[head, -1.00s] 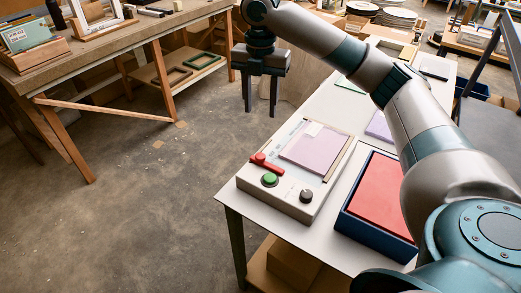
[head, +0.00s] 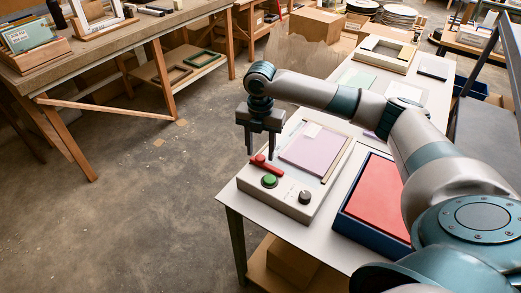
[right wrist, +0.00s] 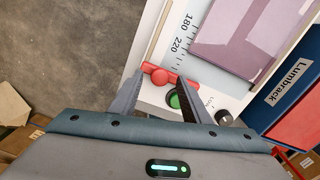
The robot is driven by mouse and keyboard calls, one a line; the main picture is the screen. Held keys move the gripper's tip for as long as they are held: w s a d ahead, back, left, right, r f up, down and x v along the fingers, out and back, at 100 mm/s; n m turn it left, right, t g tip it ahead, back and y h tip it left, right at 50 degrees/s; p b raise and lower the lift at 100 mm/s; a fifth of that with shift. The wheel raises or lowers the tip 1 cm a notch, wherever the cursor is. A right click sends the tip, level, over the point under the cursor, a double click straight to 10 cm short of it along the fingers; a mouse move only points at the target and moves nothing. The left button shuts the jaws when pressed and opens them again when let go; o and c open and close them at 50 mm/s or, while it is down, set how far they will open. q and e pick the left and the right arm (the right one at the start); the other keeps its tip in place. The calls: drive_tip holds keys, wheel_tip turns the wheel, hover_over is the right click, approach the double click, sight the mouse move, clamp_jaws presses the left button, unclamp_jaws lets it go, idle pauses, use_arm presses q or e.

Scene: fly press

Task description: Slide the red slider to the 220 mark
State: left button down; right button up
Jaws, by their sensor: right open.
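The red slider (head: 266,163) is a red bar with a round knob at the near left of a pale press panel (head: 285,196). My right gripper (head: 263,146) hangs fingers-down over the slider. In the right wrist view its open fingers (right wrist: 159,84) are on either side of the knob, with a gap. Contact cannot be told. My left gripper is not in view.
A green button (head: 269,180) and a dark knob (head: 306,196) are close to the slider. A lilac pad (head: 313,150) lies behind them on the press. A blue tray (head: 347,221) with a red sheet stands to the right. Floor is open at left.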

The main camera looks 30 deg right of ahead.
drive_tip(key=shift+f, duration=0.7)
clamp_jaws()
drive_tip(key=shift+w+d+p, duration=0.15)
drive_tip(key=shift+w+d, duration=0.15)
drive_tip(key=shift+d, duration=0.45)
drive_tip(key=shift+w+d+p, duration=0.15)
drive_tip(key=shift+w+d, duration=0.2)
drive_tip(key=shift+d, duration=0.35)
drive_tip(key=shift+w+d+p, duration=0.15)
drive_tip(key=shift+w+d, duration=0.15)
drive_tip(key=shift+d, duration=0.45)
unclamp_jaws()
drive_tip(key=shift+r+b, duration=0.3)
drive_tip(key=shift+r, duration=0.55)
wheel_tip(320, 180, up, 16)
drive_tip(key=b, duration=0.3)
